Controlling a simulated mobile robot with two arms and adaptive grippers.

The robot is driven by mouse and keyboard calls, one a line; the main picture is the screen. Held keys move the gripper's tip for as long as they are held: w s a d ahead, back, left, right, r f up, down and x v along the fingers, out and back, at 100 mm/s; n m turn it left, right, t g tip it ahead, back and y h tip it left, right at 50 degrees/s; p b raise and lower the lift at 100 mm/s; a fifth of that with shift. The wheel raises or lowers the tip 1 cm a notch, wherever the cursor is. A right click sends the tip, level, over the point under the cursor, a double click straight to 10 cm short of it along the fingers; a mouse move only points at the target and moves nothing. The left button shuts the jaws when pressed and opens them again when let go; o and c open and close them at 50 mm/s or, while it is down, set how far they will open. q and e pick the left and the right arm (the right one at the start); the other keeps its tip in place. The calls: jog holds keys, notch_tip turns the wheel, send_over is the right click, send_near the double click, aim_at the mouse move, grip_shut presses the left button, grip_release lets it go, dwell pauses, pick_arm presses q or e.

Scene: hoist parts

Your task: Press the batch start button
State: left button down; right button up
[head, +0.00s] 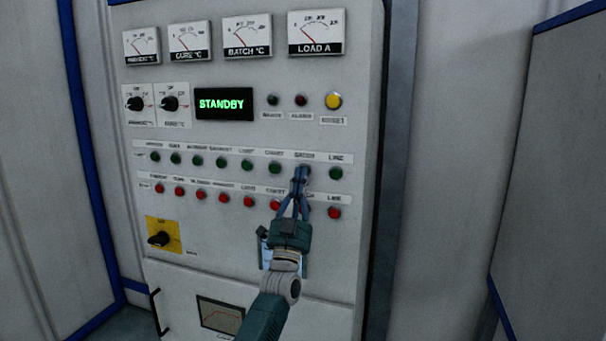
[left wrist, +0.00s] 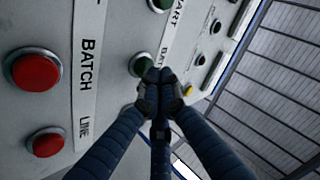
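The batch start button (left wrist: 140,62) is a green round button in the upper row, second from the right; its label is partly cut off by my fingers in the left wrist view. In the head view my left gripper (head: 300,174) reaches up from below to the panel at that button and mostly covers it. In the left wrist view the fingertips (left wrist: 159,80) are together with nothing between them, and overlap the button's edge. I cannot tell whether they touch it or whether it is pushed in. My right gripper is not in view.
The red batch button (left wrist: 36,72) sits in the row below. Green line button (head: 335,173) and red line button (head: 334,212) are close at the right. A STANDBY display (head: 223,105), gauges, knobs and a yellow reset button (head: 333,101) are higher on the cabinet.

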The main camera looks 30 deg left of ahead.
pick_arm(q)
jog(key=shift+w+a+b, duration=0.1)
jog(key=shift+w+b, duration=0.3)
dwell(0.6)
jog(key=shift+s+r, duration=0.1)
jog(key=shift+s+d+p, duration=0.2)
jog(key=shift+s+p, duration=0.55)
jog(key=s+p, duration=0.2)
jog(key=s+d+p, duration=0.1)
jog(key=s, duration=0.1)
jog(key=shift+s+d+p, duration=0.1)
jog(key=shift+s+p, duration=0.25)
jog(key=shift+s, duration=0.05)
jog(key=shift+f, duration=0.2)
dwell(0.5)
